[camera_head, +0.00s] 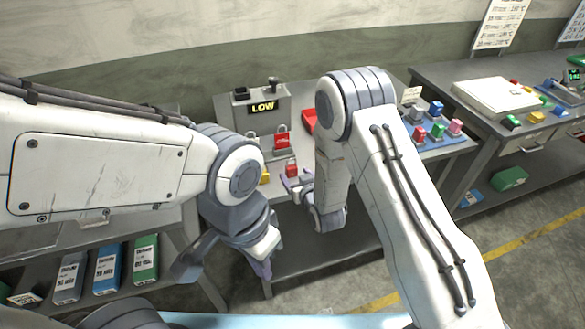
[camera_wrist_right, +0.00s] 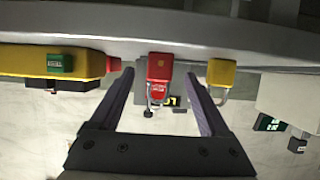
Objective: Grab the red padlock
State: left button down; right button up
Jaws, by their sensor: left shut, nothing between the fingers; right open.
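In the head view a red padlock (camera_head: 291,170) sits near the front edge of the table, beside a yellow padlock (camera_head: 265,176). A second, larger red padlock (camera_head: 282,141) with a pale label stands behind it. My right gripper (camera_head: 296,185) is open at the table's front edge, close to the near red padlock. In the right wrist view the red padlock (camera_wrist_right: 160,67) shows between the tips of the open fingers (camera_wrist_right: 160,76), with the yellow padlock (camera_wrist_right: 221,73) outside them to the right. Contact cannot be told. My left gripper (camera_head: 263,268) is shut and empty, low in front of the table.
A red object (camera_head: 309,121) is partly hidden by my right arm. Several coloured blocks (camera_head: 437,131) sit at the right.

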aim_at(293, 171)
jog(key=p+x, duration=0.1)
jog(key=x, duration=0.2)
jog(key=shift+w+r+p, duration=0.1)
jog(key=shift+w+p, duration=0.15)
jog(key=shift+p, duration=0.1)
jog(key=shift+x, duration=0.8)
jog(key=shift+s, duration=0.15)
grip_shut()
